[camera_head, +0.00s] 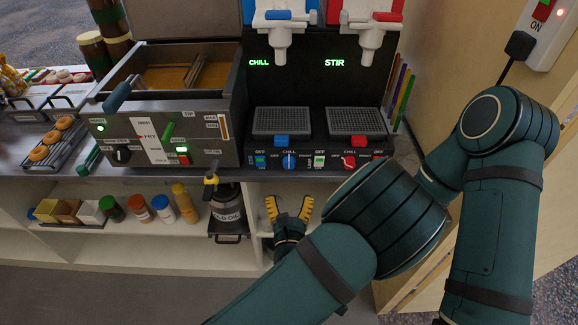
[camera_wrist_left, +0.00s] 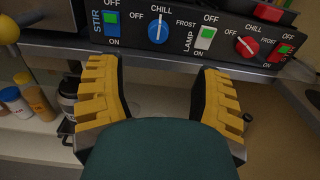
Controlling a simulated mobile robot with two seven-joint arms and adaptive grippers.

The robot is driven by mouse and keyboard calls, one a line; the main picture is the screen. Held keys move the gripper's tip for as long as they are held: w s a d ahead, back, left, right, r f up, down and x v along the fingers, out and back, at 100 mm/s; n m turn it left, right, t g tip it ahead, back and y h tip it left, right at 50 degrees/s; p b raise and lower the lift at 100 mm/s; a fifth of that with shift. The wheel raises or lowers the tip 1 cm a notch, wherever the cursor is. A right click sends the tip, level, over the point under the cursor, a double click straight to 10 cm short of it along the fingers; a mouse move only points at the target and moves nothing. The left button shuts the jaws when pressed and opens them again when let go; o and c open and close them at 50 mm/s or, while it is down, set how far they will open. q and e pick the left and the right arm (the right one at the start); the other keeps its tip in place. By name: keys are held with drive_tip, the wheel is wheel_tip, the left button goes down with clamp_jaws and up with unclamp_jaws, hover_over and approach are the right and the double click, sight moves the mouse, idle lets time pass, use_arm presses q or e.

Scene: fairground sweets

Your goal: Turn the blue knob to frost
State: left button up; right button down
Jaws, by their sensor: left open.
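The blue knob (camera_head: 289,161) is on the dark control panel of the drinks machine (camera_head: 320,100), under the left dispenser. It also shows in the left wrist view (camera_wrist_left: 158,29), with labels OFF to its left, CHILL above and FROST to its right. Its white mark points up towards CHILL, and a green CHILL sign is lit on the machine. My left gripper (camera_head: 289,207) has yellow fingers and is open and empty. It is below the panel edge, under the blue knob and apart from it. In the left wrist view the fingers (camera_wrist_left: 160,72) straddle the space beneath the knob. My right gripper is out of view.
A red knob (camera_head: 349,161) and rocker switches labelled STIR (camera_wrist_left: 112,18) and LAMP (camera_wrist_left: 206,35) flank the blue knob. A fryer (camera_head: 190,140) stands to the left. A canister (camera_head: 228,208) and several bottles stand on the shelf below, left of my gripper.

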sight(289, 165)
use_arm(q)
drive_tip(key=w+b, duration=0.1)
drive_tip(key=w, duration=1.1)
drive_tip(key=shift+w+a+b, duration=0.1)
drive_tip(key=shift+b, duration=0.2)
clamp_jaws()
